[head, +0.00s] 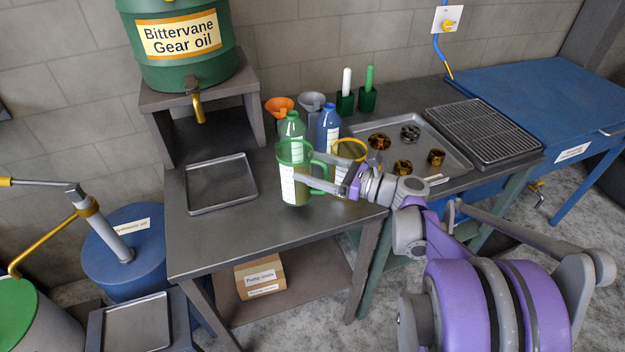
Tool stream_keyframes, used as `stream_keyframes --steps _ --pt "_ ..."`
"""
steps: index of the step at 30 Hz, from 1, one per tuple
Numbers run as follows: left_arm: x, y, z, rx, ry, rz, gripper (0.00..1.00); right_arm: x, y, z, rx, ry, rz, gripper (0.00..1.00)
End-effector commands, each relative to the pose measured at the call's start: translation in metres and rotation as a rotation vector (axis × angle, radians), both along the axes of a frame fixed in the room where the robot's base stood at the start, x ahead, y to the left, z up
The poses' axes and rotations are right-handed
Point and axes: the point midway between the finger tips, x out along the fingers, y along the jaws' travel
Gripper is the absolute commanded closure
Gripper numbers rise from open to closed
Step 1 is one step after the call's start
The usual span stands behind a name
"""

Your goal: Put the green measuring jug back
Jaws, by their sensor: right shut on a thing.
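The green measuring jug (290,178) is upright, with a green rim and handle and a white scale on its side. It is over the grey bench (240,232), left of my right arm. My right gripper (313,173) reaches in from the right and is shut on the jug, its fingers along the handle side. I cannot tell whether the jug's base touches the bench top. My left gripper is not in view.
A green bottle (293,124), a blue bottle (328,122) and a yellow-rimmed jug (349,148) stand close behind. A tray (447,140) holds several gears. An empty tray (222,184) lies left, beside the gear oil drum (180,60) on its stand. The bench front is clear.

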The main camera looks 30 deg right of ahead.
Motion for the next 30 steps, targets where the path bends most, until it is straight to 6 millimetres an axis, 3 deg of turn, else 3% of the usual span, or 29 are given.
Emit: stream_keyframes --steps 6,19,20,21,30 --pt "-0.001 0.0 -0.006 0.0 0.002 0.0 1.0 0.0 0.0 -0.029 0.001 0.0 0.001 1.0" --pt "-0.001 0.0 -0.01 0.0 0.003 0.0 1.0 0.0 0.0 -0.035 0.001 0.0 0.001 1.0" --pt "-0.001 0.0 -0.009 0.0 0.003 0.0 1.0 0.0 0.0 -0.035 0.0 0.0 0.0 0.08" --pt "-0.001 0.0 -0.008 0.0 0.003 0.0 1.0 0.0 0.0 -0.034 0.0 0.0 0.0 0.01" --pt "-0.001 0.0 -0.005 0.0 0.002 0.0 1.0 0.0 0.0 -0.031 0.0 0.0 0.0 0.0"
